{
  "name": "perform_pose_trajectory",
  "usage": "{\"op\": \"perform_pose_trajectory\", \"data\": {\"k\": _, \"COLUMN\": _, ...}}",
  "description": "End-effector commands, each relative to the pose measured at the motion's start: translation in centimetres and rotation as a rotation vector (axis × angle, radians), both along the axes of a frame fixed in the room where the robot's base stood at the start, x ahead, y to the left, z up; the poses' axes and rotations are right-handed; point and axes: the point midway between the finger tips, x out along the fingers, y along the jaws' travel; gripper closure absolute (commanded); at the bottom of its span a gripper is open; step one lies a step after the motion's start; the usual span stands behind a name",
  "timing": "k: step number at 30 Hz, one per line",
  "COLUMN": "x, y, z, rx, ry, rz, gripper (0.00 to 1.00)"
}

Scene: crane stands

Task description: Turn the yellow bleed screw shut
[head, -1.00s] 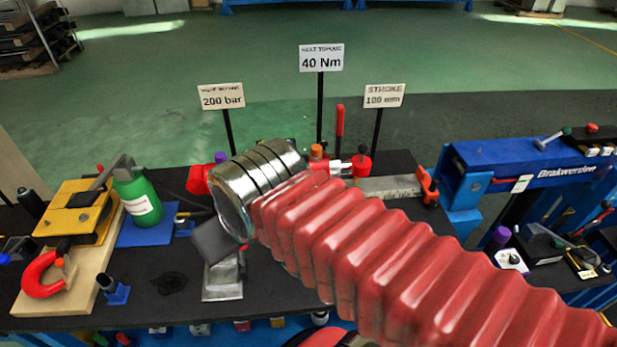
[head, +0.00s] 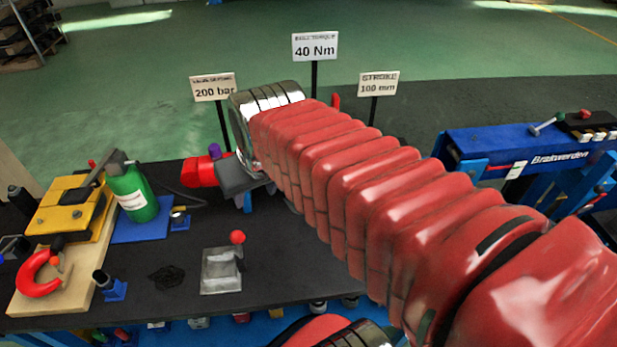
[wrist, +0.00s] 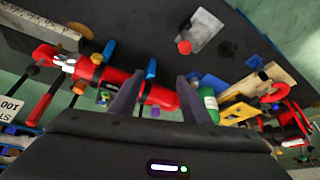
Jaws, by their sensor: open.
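A red cylinder (wrist: 158,96) lies along the back of the dark bench; in the head view its left end (head: 200,173) shows beside a purple cap (head: 214,150). In the wrist view the cylinder passes beyond my fingers and carries an orange cap (wrist: 97,58). A small yellowish part (wrist: 103,98) shows beside it; I cannot tell for sure that it is the yellow bleed screw. My gripper (wrist: 160,79) is open and empty, its fingers over the cylinder's end. In the head view my gripper (head: 240,180) is partly hidden by my red-sleeved arm, which hides much of the cylinder.
A green bottle (head: 133,196), a yellow block tool (head: 68,218) and a red ring-shaped part (head: 37,275) stand at the left. A grey block with a red knob (head: 237,238) is at the front middle. Sign posts (head: 315,46) rise behind the bench.

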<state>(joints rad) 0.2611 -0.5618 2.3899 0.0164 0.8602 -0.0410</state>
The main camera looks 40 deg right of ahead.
Motion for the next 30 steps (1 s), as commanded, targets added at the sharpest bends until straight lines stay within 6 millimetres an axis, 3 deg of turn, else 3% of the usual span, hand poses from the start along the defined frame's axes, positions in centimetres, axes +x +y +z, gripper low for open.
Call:
{"op": "perform_pose_trajectory", "data": {"k": 9, "x": 2.1, "y": -10.3, "z": -1.0, "rx": 0.012, "ry": 0.042, "rz": -0.24, "gripper": 0.57}}
{"op": "perform_pose_trajectory", "data": {"k": 15, "x": 2.1, "y": -15.4, "z": -1.7, "rx": 0.02, "ry": 0.055, "rz": -0.346, "gripper": 0.57}}
{"op": "perform_pose_trajectory", "data": {"k": 20, "x": 2.0, "y": -16.7, "z": -1.9, "rx": 0.022, "ry": 0.058, "rz": -0.372, "gripper": 0.57}}
{"op": "perform_pose_trajectory", "data": {"k": 30, "x": 2.0, "y": -16.7, "z": -2.0, "rx": 0.022, "ry": 0.058, "rz": -0.371, "gripper": 0.57}}
